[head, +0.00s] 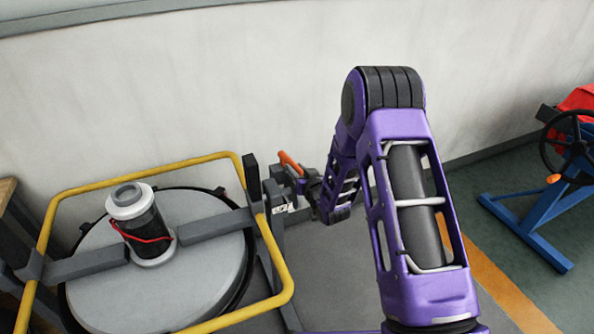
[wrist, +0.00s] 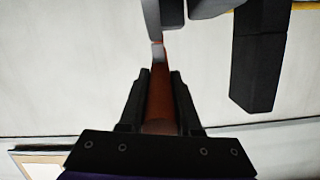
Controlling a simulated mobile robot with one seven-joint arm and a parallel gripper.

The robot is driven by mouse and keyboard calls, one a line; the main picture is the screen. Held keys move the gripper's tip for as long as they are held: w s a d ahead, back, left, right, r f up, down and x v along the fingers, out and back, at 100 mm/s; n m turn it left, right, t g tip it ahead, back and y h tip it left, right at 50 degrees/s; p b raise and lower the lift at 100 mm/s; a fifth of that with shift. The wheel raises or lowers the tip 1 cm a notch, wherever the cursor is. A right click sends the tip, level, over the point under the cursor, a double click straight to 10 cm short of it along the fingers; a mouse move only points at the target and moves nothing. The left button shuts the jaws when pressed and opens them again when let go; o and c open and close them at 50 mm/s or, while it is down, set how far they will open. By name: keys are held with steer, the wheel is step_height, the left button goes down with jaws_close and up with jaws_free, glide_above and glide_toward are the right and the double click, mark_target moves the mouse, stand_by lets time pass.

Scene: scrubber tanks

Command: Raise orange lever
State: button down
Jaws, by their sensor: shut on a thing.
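The orange lever (head: 291,163) is on a dark grey bracket at the right side of the tank frame in the head view. It slants up and to the left from my gripper (head: 308,183). In the wrist view the lever (wrist: 160,97) lies lengthwise between the two black fingers of my gripper (wrist: 160,98), which are shut on it. Its far end meets a grey metal part (wrist: 163,22). The part of the lever within the fingers is hidden in the head view.
A round grey tank (head: 190,285) with a yellow rail (head: 278,262) stands at the left. A blue stand (head: 545,218) with a black handwheel (head: 566,147) is at the right. A pale wall (head: 230,80) rises close behind the lever. Grey floor shows between tank and stand.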

mark_target(294, 163)
steer(key=r+g+p, duration=0.1)
steer(key=w+r+g+p, duration=0.1)
steer(key=r+h+p, duration=0.1)
steer(key=shift+w+a+r+g, duration=0.2)
steer(key=shift+w+a+g, duration=0.15)
steer(key=shift+w+g, duration=0.05)
steer(key=shift+w+a+r+g+h+p, duration=0.2)
steer(key=shift+w+r+g+h+p, duration=0.1)
steer(key=shift+w+g+p, duration=0.25)
steer(key=shift+w+a+r+g+h+p, duration=0.15)
steer(key=shift+w+r+g+h+p, duration=0.15)
steer(key=shift+g+p, duration=0.3)
steer(key=c, duration=0.6)
jaws_free()
steer(key=shift+f, duration=0.1)
steer(key=p+v, duration=0.1)
steer(key=v, duration=1.6)
steer(key=shift+r, duration=0.2)
steer(key=shift+s, duration=0.1)
